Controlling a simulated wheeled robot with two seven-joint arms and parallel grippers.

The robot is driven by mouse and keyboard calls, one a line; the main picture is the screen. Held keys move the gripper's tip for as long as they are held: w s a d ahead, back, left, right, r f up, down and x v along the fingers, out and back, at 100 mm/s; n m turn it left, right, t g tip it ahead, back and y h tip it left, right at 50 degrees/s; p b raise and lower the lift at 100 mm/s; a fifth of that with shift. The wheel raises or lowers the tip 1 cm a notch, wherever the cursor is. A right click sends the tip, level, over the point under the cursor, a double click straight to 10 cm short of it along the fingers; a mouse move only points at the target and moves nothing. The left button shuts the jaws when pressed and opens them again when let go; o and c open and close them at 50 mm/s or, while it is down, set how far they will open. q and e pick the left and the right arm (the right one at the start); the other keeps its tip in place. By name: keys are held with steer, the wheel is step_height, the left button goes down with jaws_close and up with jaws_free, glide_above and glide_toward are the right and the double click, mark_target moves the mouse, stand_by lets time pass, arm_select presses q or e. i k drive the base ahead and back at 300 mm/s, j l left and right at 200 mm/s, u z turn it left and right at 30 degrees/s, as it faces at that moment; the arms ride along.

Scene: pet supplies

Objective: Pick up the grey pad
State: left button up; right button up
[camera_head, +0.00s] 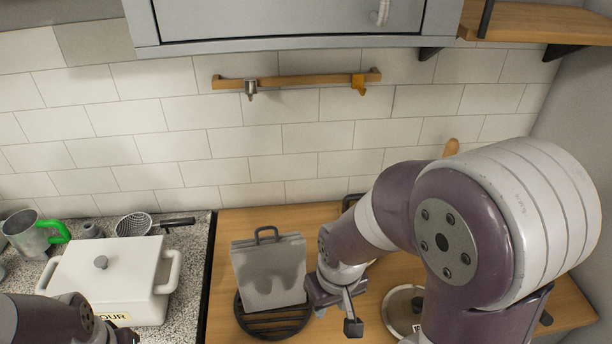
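A flat grey pad (270,274) with a dark loop handle on top and darker blotches on its face stands nearly upright, tilted a little. Its lower edge is over a round black slatted rack (274,326) on the wooden counter. My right gripper (337,319) is just right of the pad, pointing down. Its fingertips look apart with nothing between them, and the pad is not between them. My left arm comes in at the bottom left corner, and its gripper is mostly cut off by the frame edge.
A white lidded pot (107,282) stands on the speckled counter at left, near a metal jug with a green handle (58,232) and a strainer (134,224). A round lid (400,308) is right of my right gripper. A wall cabinet (290,20) overhangs the back.

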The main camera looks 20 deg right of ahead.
mark_target(270, 270)
steer(key=k+l+u, duration=0.1)
steer(key=l+u, duration=0.15)
steer(key=u, duration=0.15)
steer(key=k+l+u, duration=0.1)
steer(key=l+u, duration=0.15)
steer(key=u, duration=0.15)
steer(key=k+l+u, duration=0.15)
steer(key=u, duration=0.2)
